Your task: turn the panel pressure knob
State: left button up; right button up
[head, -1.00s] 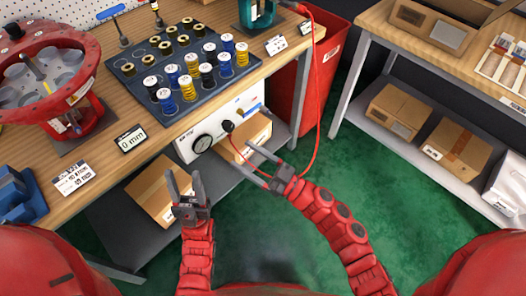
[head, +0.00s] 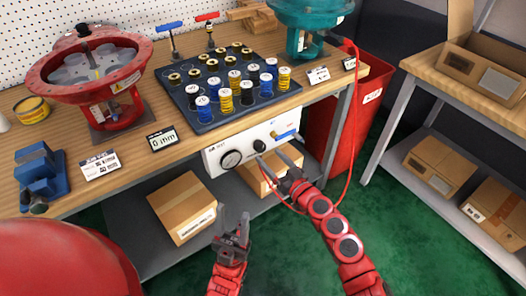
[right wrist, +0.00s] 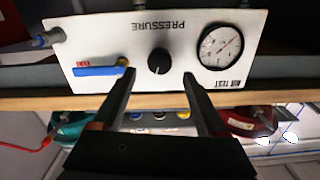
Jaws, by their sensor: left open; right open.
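The white pressure panel (head: 217,159) hangs under the front edge of the workbench. Its black knob (head: 260,146) sits between a round gauge (head: 231,159) and a blue lever (head: 287,135). In the right wrist view the panel appears upside down, with the knob (right wrist: 158,61) just beyond and between my fingertips. My right gripper (head: 275,157) is open in front of the panel; in the right wrist view (right wrist: 158,85) its fingers are apart and empty, and no contact with the knob shows. My left gripper (head: 233,224) is open and empty, lower and away from the panel.
A red hose (head: 353,130) hangs near my right arm. A cardboard box (head: 182,207) sits on the shelf below.

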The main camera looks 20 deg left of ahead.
aim_at(262, 148)
jog(key=shift+b+x, duration=0.65)
jog(key=shift+x, duration=1.9)
grip_shut()
